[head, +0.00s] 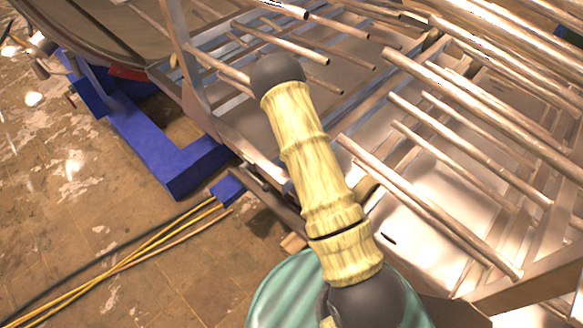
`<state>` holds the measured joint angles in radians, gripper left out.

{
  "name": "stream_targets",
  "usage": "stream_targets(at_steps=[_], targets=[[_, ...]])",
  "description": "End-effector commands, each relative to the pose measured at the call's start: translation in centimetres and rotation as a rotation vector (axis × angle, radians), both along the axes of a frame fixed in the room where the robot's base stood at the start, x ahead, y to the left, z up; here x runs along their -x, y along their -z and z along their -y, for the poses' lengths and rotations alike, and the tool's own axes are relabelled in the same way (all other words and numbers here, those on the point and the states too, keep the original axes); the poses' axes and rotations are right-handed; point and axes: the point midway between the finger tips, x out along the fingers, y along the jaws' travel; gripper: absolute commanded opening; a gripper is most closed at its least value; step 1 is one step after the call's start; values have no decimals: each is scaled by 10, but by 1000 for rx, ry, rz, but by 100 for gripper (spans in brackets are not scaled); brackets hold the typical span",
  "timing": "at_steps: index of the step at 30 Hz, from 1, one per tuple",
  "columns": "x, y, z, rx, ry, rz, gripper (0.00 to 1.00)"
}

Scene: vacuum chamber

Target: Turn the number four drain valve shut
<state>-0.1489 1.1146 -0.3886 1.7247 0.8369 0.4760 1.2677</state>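No drain valve that I can make out shows in the head view, and no number four mark can be read. My arm, pale yellow with dark grey joints, crosses the middle of the view and hides part of the frame behind it. My gripper is not in view, so whether it is open or shut does not show.
Metal pipes (455,150) run in rows over a metal frame at the right. A blue support (150,140) stands at the left. Yellow and dark cables (125,262) lie on the worn brown floor (60,220). Open floor shows at the lower left.

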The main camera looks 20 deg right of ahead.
Motion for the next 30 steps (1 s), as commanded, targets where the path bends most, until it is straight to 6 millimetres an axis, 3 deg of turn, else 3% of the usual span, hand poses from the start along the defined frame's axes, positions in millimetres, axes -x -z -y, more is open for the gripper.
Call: stream_targets(at_steps=[17, 18, 21, 30], targets=[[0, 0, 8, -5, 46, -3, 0], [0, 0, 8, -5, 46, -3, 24], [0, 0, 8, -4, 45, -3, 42], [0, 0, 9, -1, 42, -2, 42]])
